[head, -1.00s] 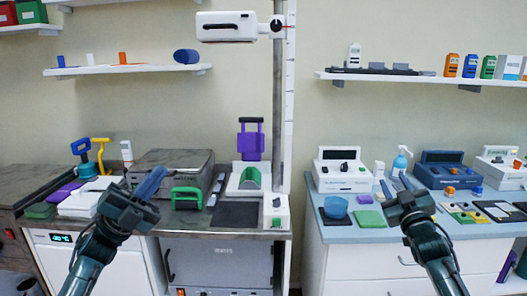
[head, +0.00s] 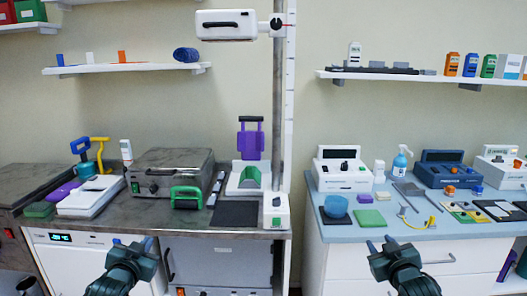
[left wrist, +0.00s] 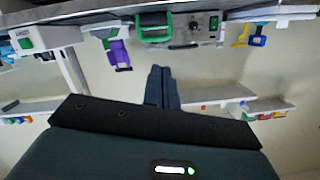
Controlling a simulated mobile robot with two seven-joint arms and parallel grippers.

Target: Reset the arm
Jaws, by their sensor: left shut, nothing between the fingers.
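My left gripper (head: 133,243) is low at the left in the head view, in front of the white cabinet and below the counter's front edge. In the left wrist view its two dark fingers (left wrist: 160,86) lie side by side, shut with nothing between them. My right gripper (head: 381,244) is low at the right of centre, in front of the right-hand bench. No held thing shows at it, but its finger gap is not clear. Both arms come up from the bottom edge, with the grippers at about the same height and apart from each other.
The grey counter (head: 120,220) holds a grey press-like device (head: 168,170), a purple-headed stand (head: 250,140) and a white box (head: 90,195). A vertical post (head: 279,100) stands between. The space between my grippers is clear.

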